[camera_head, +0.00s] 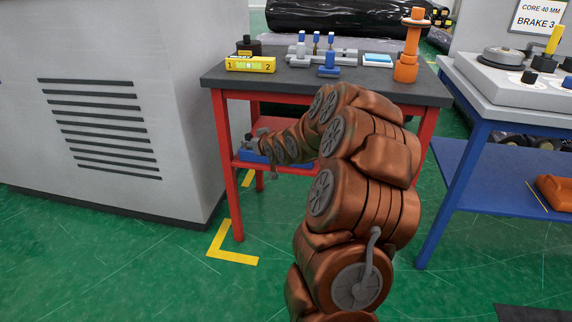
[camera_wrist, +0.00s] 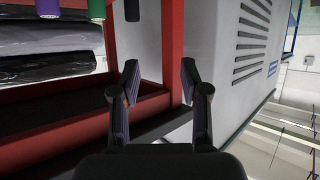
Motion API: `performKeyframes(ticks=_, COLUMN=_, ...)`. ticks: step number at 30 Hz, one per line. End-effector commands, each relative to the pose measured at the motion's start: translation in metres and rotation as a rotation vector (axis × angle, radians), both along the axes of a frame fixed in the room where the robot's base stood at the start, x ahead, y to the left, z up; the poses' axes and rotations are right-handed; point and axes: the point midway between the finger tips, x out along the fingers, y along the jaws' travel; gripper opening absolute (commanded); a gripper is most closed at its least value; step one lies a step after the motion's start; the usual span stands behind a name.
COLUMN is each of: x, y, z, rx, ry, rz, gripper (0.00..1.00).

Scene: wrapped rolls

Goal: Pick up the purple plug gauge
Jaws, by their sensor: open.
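In the wrist view a purple cylindrical end (camera_wrist: 48,6), likely the purple plug gauge's handle, shows at the top left, cut off by the frame. A green end (camera_wrist: 96,9) is just right of it, and a dark cylinder (camera_wrist: 131,10) is further right. My gripper (camera_wrist: 158,88) is open with nothing between its fingers, apart from the purple end, which lies up and left of it. In the head view my brown arm reaches to the red table's left side, low near its lower shelf; the fingers are hard to make out. I see no purple thing there.
The red table's dark top (camera_head: 435,91) holds a yellow box (camera_head: 250,64), blue-handled gauges (camera_head: 329,66) and an orange stand (camera_head: 406,65). A grey slotted cabinet (camera_head: 185,80) stands close at left. A blue table (camera_head: 495,180) is at right. Black wrapped rolls (camera_wrist: 50,35) lie behind.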

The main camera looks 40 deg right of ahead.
Motion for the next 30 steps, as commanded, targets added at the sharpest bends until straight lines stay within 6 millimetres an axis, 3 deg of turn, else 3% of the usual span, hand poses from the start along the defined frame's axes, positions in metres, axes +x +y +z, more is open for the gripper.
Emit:
performKeyframes(ticks=1, x=0.001, y=-0.023, z=-0.031, rx=-0.005, ry=-0.043, rz=-0.019, gripper=0.45)
performKeyframes(ticks=3, x=0.001, y=-0.051, z=-0.049, rx=-0.019, ry=-0.116, rz=-0.041, gripper=0.45)
performKeyframes(ticks=9, x=-0.012, y=-0.120, z=-0.089, rx=-0.073, ry=-0.296, rz=-0.091, gripper=0.45)
performKeyframes(ticks=12, x=-0.021, y=-0.141, z=-0.102, rx=-0.094, ry=-0.355, rz=-0.104, gripper=0.45)
performKeyframes(ticks=19, x=-0.030, y=-0.161, z=-0.111, rx=-0.115, ry=-0.415, rz=-0.118, gripper=0.45)
performKeyframes(ticks=30, x=-0.007, y=-0.170, z=-0.110, rx=-0.117, ry=-0.414, rz=-0.117, gripper=0.45)
